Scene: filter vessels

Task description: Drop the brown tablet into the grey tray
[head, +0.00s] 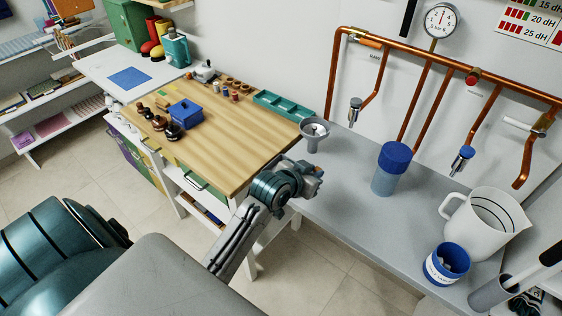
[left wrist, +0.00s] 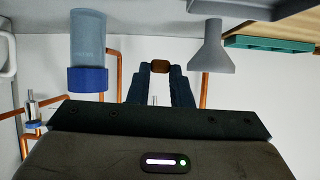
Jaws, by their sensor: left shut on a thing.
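My left gripper (head: 314,172) is in the middle of the head view, at the front edge of the grey counter near the wooden table's right corner. In the left wrist view its two dark fingers (left wrist: 160,68) are shut on the small brown tablet (left wrist: 160,66), which shows between the tips. In the head view the tablet (head: 318,171) is only a small brown spot at the gripper, partly hidden.
A grey funnel (head: 315,133) stands just behind the gripper. A blue-lidded vessel (head: 386,172), a white jug (head: 484,222) and a blue cup (head: 447,263) stand on the grey counter (head: 345,190). A teal compartment tray (head: 284,106) is on the wooden table (head: 215,140). Copper pipes line the wall.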

